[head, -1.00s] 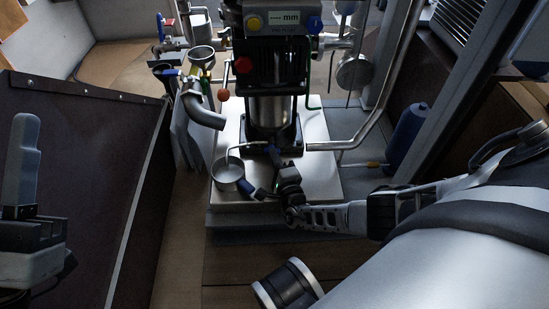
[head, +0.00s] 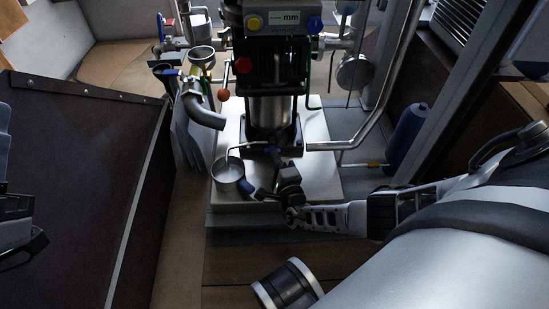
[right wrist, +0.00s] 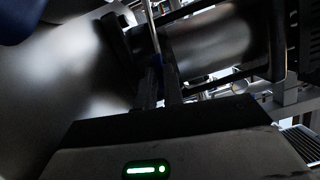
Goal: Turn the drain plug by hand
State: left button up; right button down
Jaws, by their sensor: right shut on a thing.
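The drain plug (head: 270,148) is a small blue part low on the front of the pump, at the foot of its steel cylinder. My right gripper (head: 276,158) reaches in from the right and is shut on it. A thin bent pipe (head: 236,148) runs left from the plug to above a metal cup (head: 228,172). My left gripper (head: 14,235) is cut off at the left edge, far from the plug; its jaws cannot be judged.
The pump (head: 268,60) stands on a pale base plate (head: 318,182). A dark panel (head: 85,180) fills the left side. A curved steel pipe (head: 385,95) and a blue cylinder (head: 407,138) stand at the right. The wooden floor in front is mostly clear.

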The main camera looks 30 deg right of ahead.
jog(key=c, duration=1.6)
grip_release()
jog(key=shift+s+a, duration=0.1)
jog(key=shift+s+a+p, duration=0.45)
jog(key=shift+s, duration=0.3)
jog(key=shift+r, duration=0.1)
jog(key=n+p, duration=0.2)
jog(key=n+g+p, duration=0.1)
jog(key=n+p, duration=0.1)
jog(key=r+n+g+p, duration=0.1)
jog(key=n+p, duration=0.1)
jog(key=shift+a+n, duration=0.1)
jog(key=shift+n, duration=0.2)
jog(key=shift+f+n+g, duration=0.3)
jog(key=shift+n, duration=0.4)
jog(key=shift+f, duration=0.1)
